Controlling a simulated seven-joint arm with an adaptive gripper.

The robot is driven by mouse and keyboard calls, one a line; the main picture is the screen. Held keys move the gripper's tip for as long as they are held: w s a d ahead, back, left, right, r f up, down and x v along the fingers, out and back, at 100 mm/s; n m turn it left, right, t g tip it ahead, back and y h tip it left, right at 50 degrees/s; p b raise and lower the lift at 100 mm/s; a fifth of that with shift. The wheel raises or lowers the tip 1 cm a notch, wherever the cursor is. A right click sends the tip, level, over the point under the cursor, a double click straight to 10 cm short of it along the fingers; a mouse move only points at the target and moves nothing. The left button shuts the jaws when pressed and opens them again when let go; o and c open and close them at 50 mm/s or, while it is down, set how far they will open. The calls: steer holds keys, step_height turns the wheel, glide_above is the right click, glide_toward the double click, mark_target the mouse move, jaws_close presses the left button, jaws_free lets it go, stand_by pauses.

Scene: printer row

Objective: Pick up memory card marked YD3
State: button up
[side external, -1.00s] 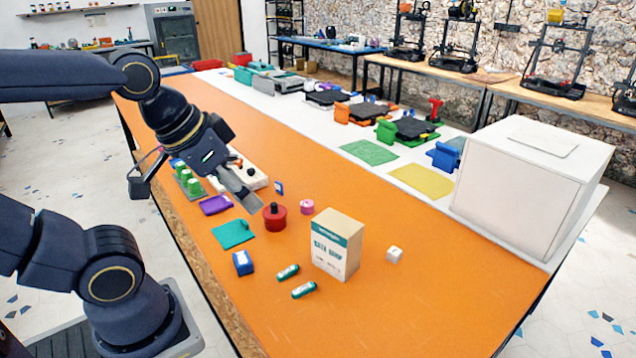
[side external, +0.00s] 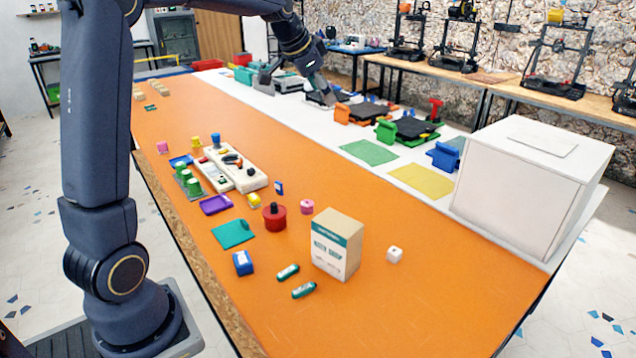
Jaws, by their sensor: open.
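No marking YD3 is legible in the side view. A small blue piece with a white label (side external: 279,188), perhaps a memory card, stands on the orange table right of the white tool tray. A blue block with a pale label (side external: 243,263) sits nearer the front, left of two green-and-white cylinders. My gripper (side external: 328,101) is far from both, at the back over the white strip beside the dark printer plates. It is open and small in the picture; I see nothing held in it.
A cream box (side external: 337,244), a red round pot (side external: 274,217) and a pink spool (side external: 307,207) stand near the blue piece. A large white box (side external: 530,187) fills the right end.

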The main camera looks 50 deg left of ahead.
steer(key=w+a+f+n+g, duration=0.1)
steer(key=w+a+f+n, duration=0.15)
steer(key=a+f, duration=0.9)
steer(key=n+g, duration=0.2)
steer(key=n, duration=0.1)
glide_toward(277, 183)
steer(key=shift+m+h, duration=0.25)
steer(key=shift+h, duration=0.15)
steer(key=x, duration=0.6)
steer(key=shift+a, duration=0.15)
steer(key=shift+x, duration=3)
steer(key=shift+a, duration=0.15)
steer(key=c, duration=1)
steer(key=shift+o, duration=0.2)
steer(key=shift+r+t, duration=0.1)
steer(key=shift+t, duration=0.2)
